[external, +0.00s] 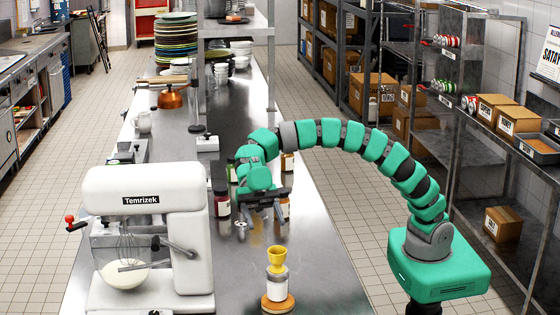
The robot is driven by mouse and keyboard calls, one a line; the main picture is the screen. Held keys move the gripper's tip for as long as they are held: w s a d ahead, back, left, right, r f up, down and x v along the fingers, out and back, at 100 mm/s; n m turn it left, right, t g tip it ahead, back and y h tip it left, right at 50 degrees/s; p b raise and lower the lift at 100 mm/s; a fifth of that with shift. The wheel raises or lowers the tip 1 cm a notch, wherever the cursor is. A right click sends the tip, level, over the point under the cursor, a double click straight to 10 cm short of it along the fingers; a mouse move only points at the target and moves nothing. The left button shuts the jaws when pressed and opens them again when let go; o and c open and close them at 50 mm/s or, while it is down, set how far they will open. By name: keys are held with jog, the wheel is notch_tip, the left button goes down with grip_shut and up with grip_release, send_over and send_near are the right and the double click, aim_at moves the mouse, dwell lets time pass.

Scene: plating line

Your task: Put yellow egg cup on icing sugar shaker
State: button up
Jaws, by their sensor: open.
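The yellow egg cup (277,259) stands upright on top of a small white shaker with a greyish top, which appears to be the icing sugar shaker (277,290). The shaker stands on a round wooden board (278,305) near the front of the steel counter. My gripper (262,216) is open and empty. In the picture it is above the egg cup and clear of it, over the counter behind.
A white stand mixer (150,235) with a glass bowl stands to the left. Dark-lidded jars (222,203) are near my gripper. Stacked plates (176,40) and a copper pot (171,97) are farther back. The steel counter (325,285) is clear right of the shaker.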

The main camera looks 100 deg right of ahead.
jog(key=shift+d+r, duration=0.1)
jog(key=shift+d, duration=0.05)
jog(key=s+d+r+m+t+h, duration=0.4)
jog(key=d+r+m+t, duration=0.2)
jog(key=r, duration=0.5)
jog(key=s+d+r+m+t+h, duration=0.5)
jog(key=d+r+m, duration=0.2)
jog(key=d+r, duration=0.2)
jog(key=s+d+r+m+t+h, duration=0.4)
jog(key=s+d+r+m+t, duration=0.1)
jog(key=r, duration=0.8)
jog(key=shift+d+r+m+t+h, duration=0.35)
jog(key=shift+d+m+t, duration=0.5)
jog(key=shift+d, duration=0.35)
jog(key=shift+s+f, duration=0.1)
jog(key=shift+f, duration=0.05)
